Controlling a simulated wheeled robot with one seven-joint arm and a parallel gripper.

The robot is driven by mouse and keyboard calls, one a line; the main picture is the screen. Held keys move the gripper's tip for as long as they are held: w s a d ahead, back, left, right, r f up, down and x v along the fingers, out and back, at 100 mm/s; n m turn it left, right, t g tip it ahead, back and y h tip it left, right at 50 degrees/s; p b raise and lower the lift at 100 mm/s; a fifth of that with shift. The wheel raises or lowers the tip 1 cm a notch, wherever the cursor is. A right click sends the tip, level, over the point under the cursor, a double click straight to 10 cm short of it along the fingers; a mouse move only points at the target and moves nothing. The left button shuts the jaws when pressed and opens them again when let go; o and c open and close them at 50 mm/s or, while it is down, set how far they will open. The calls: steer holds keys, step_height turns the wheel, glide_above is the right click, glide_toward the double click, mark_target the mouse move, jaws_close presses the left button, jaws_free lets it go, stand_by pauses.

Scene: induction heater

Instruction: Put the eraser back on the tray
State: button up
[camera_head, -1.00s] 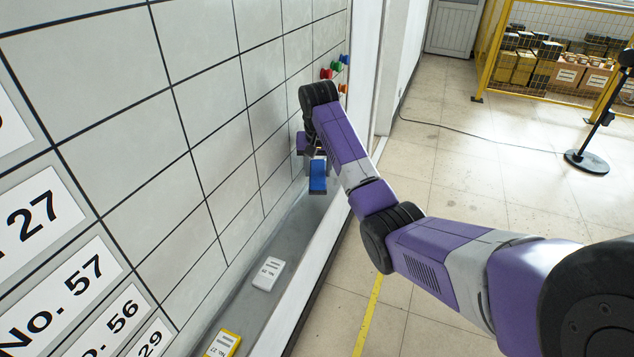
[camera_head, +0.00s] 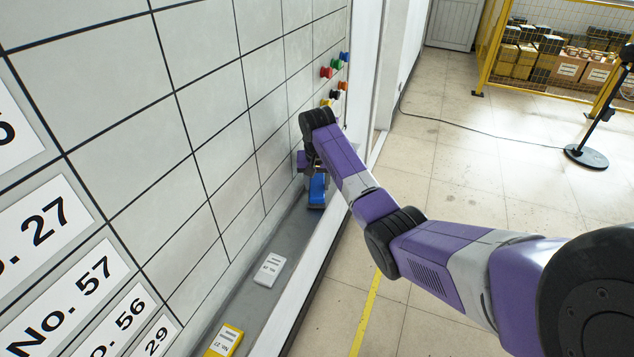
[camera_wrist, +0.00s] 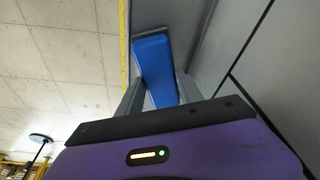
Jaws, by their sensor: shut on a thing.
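The blue eraser (camera_head: 317,190) is at my gripper, low over the far part of the grey tray (camera_head: 296,236) under the wall board. In the wrist view the eraser (camera_wrist: 155,68) sits between my two grey fingers, and my gripper (camera_wrist: 158,95) is shut on it. The arm hides part of the eraser in the head view. I cannot tell whether the eraser touches the tray.
A white labelled block (camera_head: 269,269) and a yellow labelled block (camera_head: 224,341) lie on the tray nearer to me. Coloured magnets (camera_head: 326,72) sit on the far board. Number cards (camera_head: 42,222) are at left. The tray has a raised white front edge (camera_head: 300,290).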

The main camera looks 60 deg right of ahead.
steer(key=shift+f, duration=0.3)
steer(key=o, duration=1.3)
steer(key=b+v, duration=0.1)
steer(key=v, duration=1.2)
steer(key=shift+w, duration=0.15)
steer(key=shift+d, duration=0.1)
